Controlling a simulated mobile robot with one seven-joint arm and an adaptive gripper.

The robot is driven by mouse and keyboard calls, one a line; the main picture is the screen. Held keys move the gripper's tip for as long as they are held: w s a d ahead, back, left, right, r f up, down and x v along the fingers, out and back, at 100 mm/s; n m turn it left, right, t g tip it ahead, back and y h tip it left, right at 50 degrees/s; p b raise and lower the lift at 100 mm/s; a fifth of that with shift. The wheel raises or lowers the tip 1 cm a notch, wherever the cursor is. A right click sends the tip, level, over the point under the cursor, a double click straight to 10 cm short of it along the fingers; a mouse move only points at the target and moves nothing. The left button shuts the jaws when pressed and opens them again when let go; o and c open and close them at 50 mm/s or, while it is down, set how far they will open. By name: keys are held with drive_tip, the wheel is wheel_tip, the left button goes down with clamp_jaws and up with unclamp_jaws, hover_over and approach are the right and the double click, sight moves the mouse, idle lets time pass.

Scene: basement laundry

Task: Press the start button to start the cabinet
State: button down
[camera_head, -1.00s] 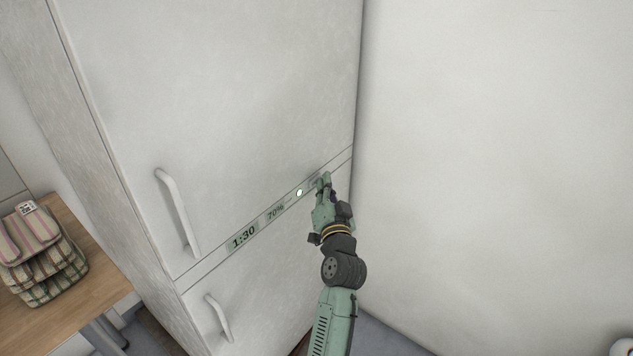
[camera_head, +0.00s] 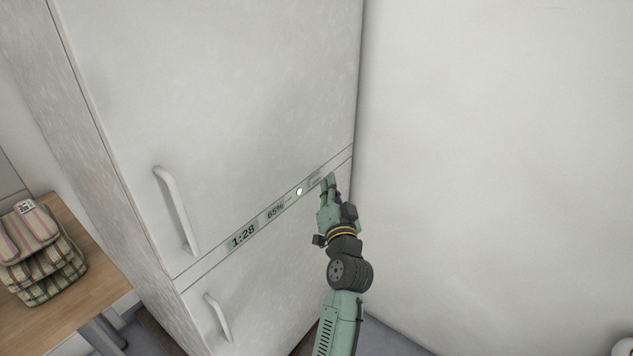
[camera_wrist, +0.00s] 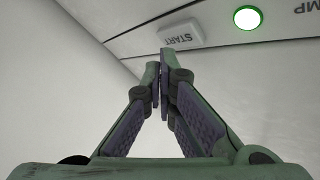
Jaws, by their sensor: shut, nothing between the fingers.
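The tall white cabinet (camera_head: 230,110) has a narrow control strip between its upper and lower doors. The strip shows 1:28 (camera_head: 242,236) and 65% (camera_head: 275,211), with a white round light (camera_head: 299,191) to their right. In the wrist view the light (camera_wrist: 247,17) has a green ring. The START button (camera_wrist: 181,35) is a pale raised block there, upside down in the picture. My gripper (camera_head: 329,180) is at the right end of the strip. Its fingers (camera_wrist: 160,58) are shut and empty, with the tips at the START button's edge; I cannot tell whether they touch it.
A bare white wall (camera_head: 490,150) stands close to the right of the cabinet and my arm. The upper door handle (camera_head: 176,211) and lower door handle (camera_head: 218,317) stick out. Folded striped cloths (camera_head: 40,255) lie on a wooden table (camera_head: 100,275) at the left.

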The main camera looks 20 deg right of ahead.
drive_tip(key=shift+s+d+b, duration=0.45)
drive_tip(key=shift+s+d, duration=0.35)
drive_tip(key=shift+s, duration=0.2)
drive_tip(key=shift+s+d+b, duration=0.45)
drive_tip(key=shift+s+d, duration=0.3)
drive_tip(key=shift+s, duration=0.25)
